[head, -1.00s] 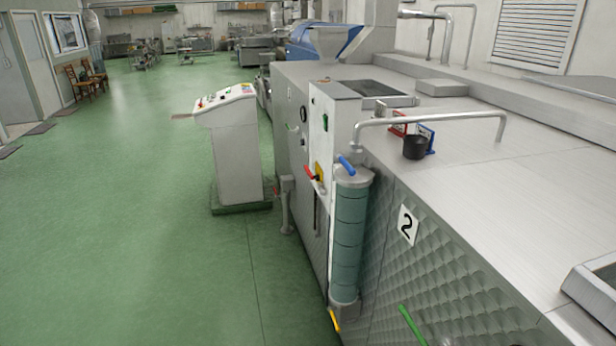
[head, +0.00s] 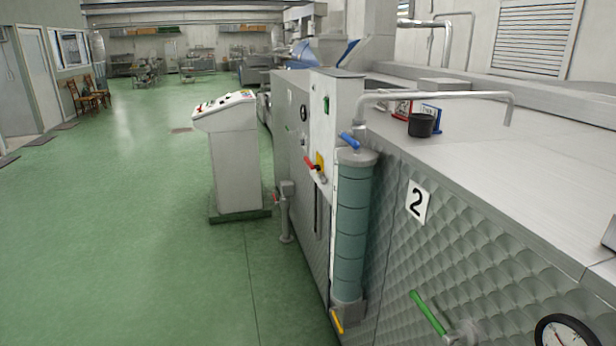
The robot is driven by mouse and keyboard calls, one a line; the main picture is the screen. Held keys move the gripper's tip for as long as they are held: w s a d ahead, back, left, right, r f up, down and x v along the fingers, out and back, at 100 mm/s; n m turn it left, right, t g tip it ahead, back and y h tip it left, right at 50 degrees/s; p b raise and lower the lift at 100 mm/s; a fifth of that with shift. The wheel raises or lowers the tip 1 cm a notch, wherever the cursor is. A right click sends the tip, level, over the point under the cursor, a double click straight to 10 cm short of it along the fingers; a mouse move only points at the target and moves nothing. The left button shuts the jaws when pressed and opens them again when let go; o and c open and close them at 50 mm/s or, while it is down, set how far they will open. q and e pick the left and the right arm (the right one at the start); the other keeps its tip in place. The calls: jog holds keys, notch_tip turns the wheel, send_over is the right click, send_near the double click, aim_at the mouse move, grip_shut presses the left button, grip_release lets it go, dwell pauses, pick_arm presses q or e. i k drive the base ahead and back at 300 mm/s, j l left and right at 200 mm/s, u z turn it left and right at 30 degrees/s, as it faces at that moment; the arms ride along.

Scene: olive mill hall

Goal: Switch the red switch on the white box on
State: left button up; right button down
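A tall white box (head: 323,128) stands at the near left end of the steel machine, with its narrow front facing left. On that front is a yellow plate (head: 320,158). A red handle-like part (head: 310,162) shows at this plate. It is too small to tell whether it is the switch or a separate lever, or which position it is in. A green part (head: 326,104) sits higher on the same front. Neither of my grippers is in view.
A ribbed teal cylinder (head: 353,225) with a blue lever (head: 350,141) stands right beside the white box. A grey control desk (head: 234,160) stands to its left. A black cup (head: 421,125) is on the machine top. The green floor (head: 120,240) at left is clear.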

aim_at(309, 163)
jog(key=i+j, duration=0.45)
jog(key=i, duration=0.3)
jog(key=i+j+z, duration=0.1)
jog(key=i+j, duration=0.4)
jog(key=i, duration=0.25)
jog(key=i+j+z, duration=0.1)
jog(key=i+j, duration=0.45)
jog(key=i, duration=0.2)
jog(key=i+j, duration=0.55)
jog(key=i, duration=0.2)
